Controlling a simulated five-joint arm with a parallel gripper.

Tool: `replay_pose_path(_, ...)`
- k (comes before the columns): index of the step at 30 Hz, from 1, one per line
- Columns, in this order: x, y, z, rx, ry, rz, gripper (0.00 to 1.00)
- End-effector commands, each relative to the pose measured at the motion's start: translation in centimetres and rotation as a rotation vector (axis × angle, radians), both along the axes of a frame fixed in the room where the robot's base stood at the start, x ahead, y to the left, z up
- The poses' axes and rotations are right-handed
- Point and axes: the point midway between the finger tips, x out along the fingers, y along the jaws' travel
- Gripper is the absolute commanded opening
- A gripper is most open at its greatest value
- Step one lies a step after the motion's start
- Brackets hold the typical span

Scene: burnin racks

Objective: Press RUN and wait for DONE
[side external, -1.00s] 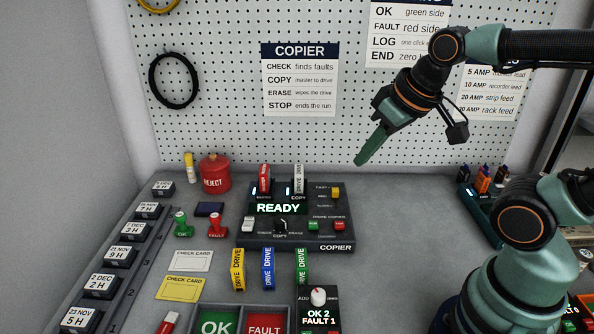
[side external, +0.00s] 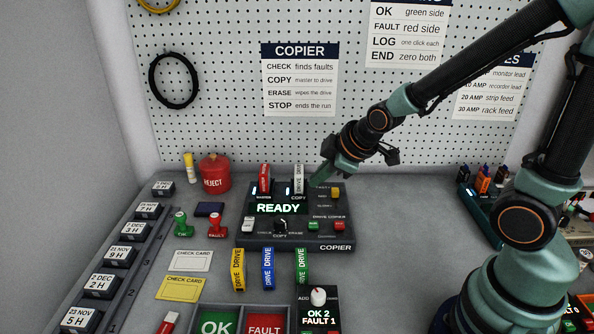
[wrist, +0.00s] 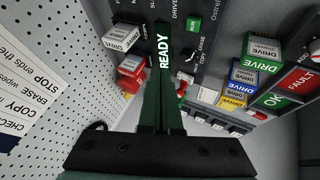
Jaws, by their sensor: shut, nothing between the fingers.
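The black copier (side external: 330,247) stands on the bench, and its screen (side external: 278,208) reads READY. A green button (side external: 313,226) and a red button (side external: 339,226) sit at its front right; the green one reads RUN in the wrist view (wrist: 194,24). A red drive (side external: 264,178) and a white drive (side external: 299,178) stand upright in its back slots. The knob (side external: 280,227) sits over the word COPY. My gripper (side external: 316,182) is shut and empty, above the copier's back right, beside the white drive and apart from the green button. In the wrist view the fingers partly cover the copier.
Yellow, blue and green drives (side external: 268,268) lie in front of the copier. A red REJECT pot (side external: 215,174) and stamps (side external: 181,224) stand to its left. OK and FAULT trays (side external: 216,326) and a counter box (side external: 318,316) are nearer. The pegboard (side external: 225,120) rises behind.

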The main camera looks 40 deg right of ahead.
Motion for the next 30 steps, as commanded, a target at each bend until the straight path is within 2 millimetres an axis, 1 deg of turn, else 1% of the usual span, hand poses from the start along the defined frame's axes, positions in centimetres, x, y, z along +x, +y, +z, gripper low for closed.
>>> replay_pose_path(8,0.0,0.0,0.0,0.0,0.0,0.0,0.0)
replay_pose_path(13,0.0,0.0,-0.7,0.0,0.004,-0.001,0.0)
replay_pose_path(17,-0.1,0.0,-2.1,0.001,0.005,-0.002,0.0)
replay_pose_path(24,-0.1,0.0,-5.4,0.001,0.008,-0.002,0.0)
replay_pose_path(30,-0.1,0.0,-7.5,0.001,0.005,-0.002,0.0)
